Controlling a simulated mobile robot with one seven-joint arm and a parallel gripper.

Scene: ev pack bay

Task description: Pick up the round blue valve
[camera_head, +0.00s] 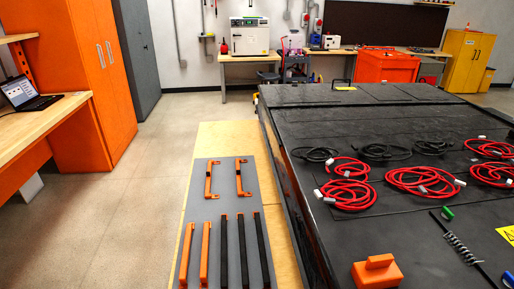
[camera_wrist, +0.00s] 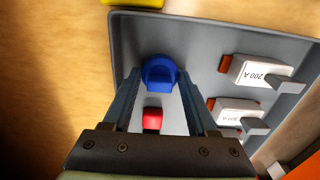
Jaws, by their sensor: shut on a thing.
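The round blue valve (camera_wrist: 160,72) shows in the wrist view, above or in a grey tray (camera_wrist: 205,40) near its far left corner. My gripper (camera_wrist: 158,80) is shut on the valve, with one finger on each side of it. I cannot tell whether the valve touches the tray floor. A small red piece (camera_wrist: 152,118) shows between the fingers, closer to the palm. Neither the valve nor my gripper shows in the head view.
White blocks marked 200 A (camera_wrist: 250,72) stand at the right of the tray. A yellow thing (camera_wrist: 135,2) lies beyond it on the wood. In the head view, a black pack (camera_head: 365,215) carries red cable coils (camera_head: 425,181), and orange and black bars lie on a grey mat (camera_head: 221,176).

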